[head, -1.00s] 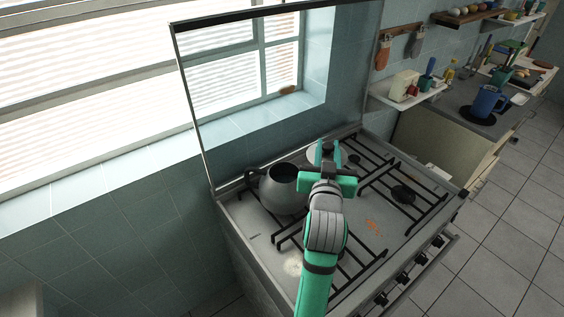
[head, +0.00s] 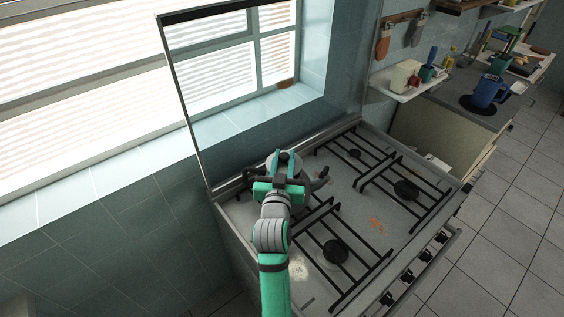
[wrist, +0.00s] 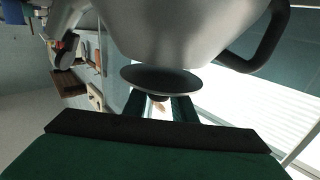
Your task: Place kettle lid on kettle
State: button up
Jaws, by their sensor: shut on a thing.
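The silver kettle (head: 302,207) stands on the left rear part of the stove, partly hidden behind my gripper. In the wrist view, the kettle (wrist: 175,32) fills the top, with its spout (wrist: 70,30) at left and dark handle (wrist: 262,45) at right. My gripper (head: 281,160) is over the kettle. The round lid (head: 290,157) shows between its fingers. In the wrist view, my gripper (wrist: 158,104) is shut on the knob of the lid (wrist: 160,79). The lid overlaps the kettle's narrow end there and hides its opening; I cannot tell whether they touch.
The stove (head: 378,228) has black grates and bare metal to the right of the kettle. Its raised glass cover (head: 230,115) stands close behind.

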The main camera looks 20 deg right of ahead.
jog(key=shift+d+f, duration=0.15)
jog(key=shift+f, duration=0.65)
jog(key=shift+s+d+f, duration=0.25)
jog(key=shift+d+f, duration=0.1)
jog(key=shift+a, duration=0.35)
jog(key=shift+f, duration=0.15)
jog(key=o, duration=1.1)
jog(key=shift+d, duration=0.1)
